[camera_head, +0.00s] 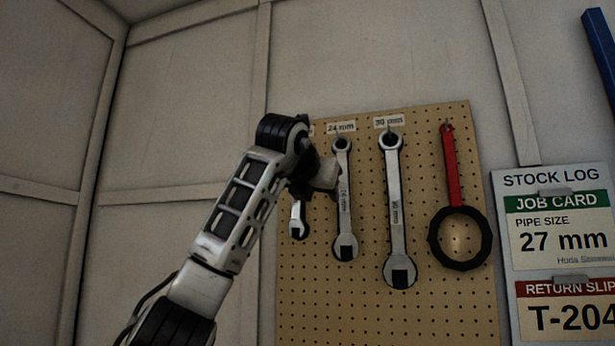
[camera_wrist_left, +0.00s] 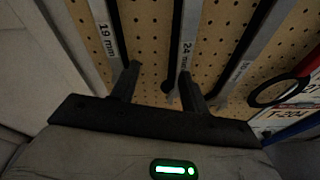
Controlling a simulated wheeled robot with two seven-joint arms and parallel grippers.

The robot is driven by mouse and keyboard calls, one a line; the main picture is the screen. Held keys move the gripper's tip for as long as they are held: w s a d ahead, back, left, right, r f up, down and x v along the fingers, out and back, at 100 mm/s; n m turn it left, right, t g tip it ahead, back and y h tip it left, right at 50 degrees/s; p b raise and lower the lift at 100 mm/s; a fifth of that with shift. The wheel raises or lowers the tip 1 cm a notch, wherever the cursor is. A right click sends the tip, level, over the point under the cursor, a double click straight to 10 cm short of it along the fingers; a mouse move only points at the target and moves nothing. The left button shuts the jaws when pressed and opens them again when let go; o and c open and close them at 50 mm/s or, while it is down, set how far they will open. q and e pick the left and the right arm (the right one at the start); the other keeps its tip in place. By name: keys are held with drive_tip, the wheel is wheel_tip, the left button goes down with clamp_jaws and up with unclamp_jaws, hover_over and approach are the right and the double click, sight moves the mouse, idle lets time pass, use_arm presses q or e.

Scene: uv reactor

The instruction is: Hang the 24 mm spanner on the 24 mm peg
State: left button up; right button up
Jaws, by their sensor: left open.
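The 24 mm spanner (camera_head: 345,205) hangs upright on the pegboard under the 24 mm label (camera_head: 341,128). Its ring end is at the peg (camera_head: 342,138) and its open jaw points down. Its marked shaft (camera_wrist_left: 187,48) also shows in the left wrist view. My left gripper (camera_wrist_left: 158,72) is open, with its fingers apart and nothing held. The 24 mm shaft appears close to its right-hand finger; whether they touch I cannot tell. In the head view the gripper (camera_head: 326,176) is just left of the shaft, its fingertips hidden. My right gripper is not in view.
The 19 mm spanner (camera_head: 298,219) hangs to the left, partly behind my arm. A larger spanner (camera_head: 394,210) and a red-handled strap-like wrench (camera_head: 453,170) hang to the right on the pegboard (camera_head: 300,300). A stock log board (camera_head: 500,240) is further right.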

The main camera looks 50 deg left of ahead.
use_arm(q)
drive_tip(key=b+v, duration=0.2)
drive_tip(key=v, duration=1.3)
drive_tip(key=shift+s, duration=0.2)
drive_tip(key=shift+w, duration=0.15)
drive_tip(key=p+x, duration=0.2)
drive_tip(key=x, duration=1.3)
drive_tip(key=shift+w, duration=0.15)
drive_tip(key=shift+r, duration=0.1)
